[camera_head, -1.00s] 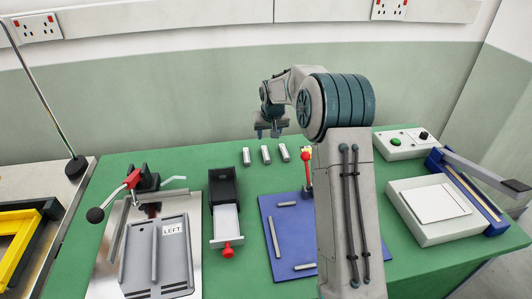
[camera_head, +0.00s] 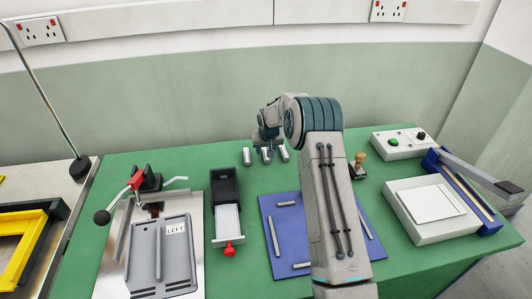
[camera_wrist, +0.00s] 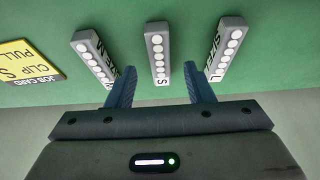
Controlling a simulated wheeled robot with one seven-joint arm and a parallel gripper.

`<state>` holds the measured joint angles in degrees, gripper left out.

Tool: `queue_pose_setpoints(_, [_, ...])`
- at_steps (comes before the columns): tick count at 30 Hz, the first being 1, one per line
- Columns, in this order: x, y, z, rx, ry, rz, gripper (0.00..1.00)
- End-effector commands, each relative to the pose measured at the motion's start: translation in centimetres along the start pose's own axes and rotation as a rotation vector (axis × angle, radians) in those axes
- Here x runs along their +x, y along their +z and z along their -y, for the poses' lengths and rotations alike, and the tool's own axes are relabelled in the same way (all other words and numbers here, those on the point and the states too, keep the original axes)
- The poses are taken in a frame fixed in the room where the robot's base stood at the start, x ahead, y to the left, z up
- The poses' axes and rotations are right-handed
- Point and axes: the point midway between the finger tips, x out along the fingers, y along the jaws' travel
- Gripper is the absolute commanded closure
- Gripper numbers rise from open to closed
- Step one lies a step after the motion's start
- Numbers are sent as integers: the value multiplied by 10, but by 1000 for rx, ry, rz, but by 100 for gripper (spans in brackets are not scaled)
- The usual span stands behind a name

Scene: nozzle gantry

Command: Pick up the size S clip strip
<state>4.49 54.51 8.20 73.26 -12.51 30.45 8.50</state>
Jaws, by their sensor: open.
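Three grey clip strips with white round clips lie in a row at the back of the green table. The size S clip strip (camera_wrist: 161,65) is the middle one in the wrist view, with an S at its near end. The right strip (camera_wrist: 225,50) is marked L; the left strip (camera_wrist: 95,55) has lettering I cannot read surely. My gripper (camera_wrist: 162,86) is open and empty. Its fingers stand either side of the S strip's near end, with gaps. In the head view my gripper (camera_head: 267,150) is over the row and partly hides the middle strip.
A yellow job card (camera_wrist: 30,60) reading CLIP S PULL lies left in the wrist view. A black tray (camera_head: 225,188) with a red knob, a blue mat (camera_head: 282,228) with grey bars, and a wooden-handled stamp (camera_head: 359,160) are nearby.

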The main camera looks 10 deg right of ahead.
Motion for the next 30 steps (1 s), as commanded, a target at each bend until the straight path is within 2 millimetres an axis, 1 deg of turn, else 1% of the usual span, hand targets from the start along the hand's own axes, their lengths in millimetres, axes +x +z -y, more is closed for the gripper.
queue_pose_setpoints(4, [15, 0, 0, 1, -1, 2, 53])
queue_pose_setpoints(9, [24, -1, 1, 1, -1, 0, 53])
queue_pose_setpoints(30, [27, 1, 0, 0, 0, 0, 53])
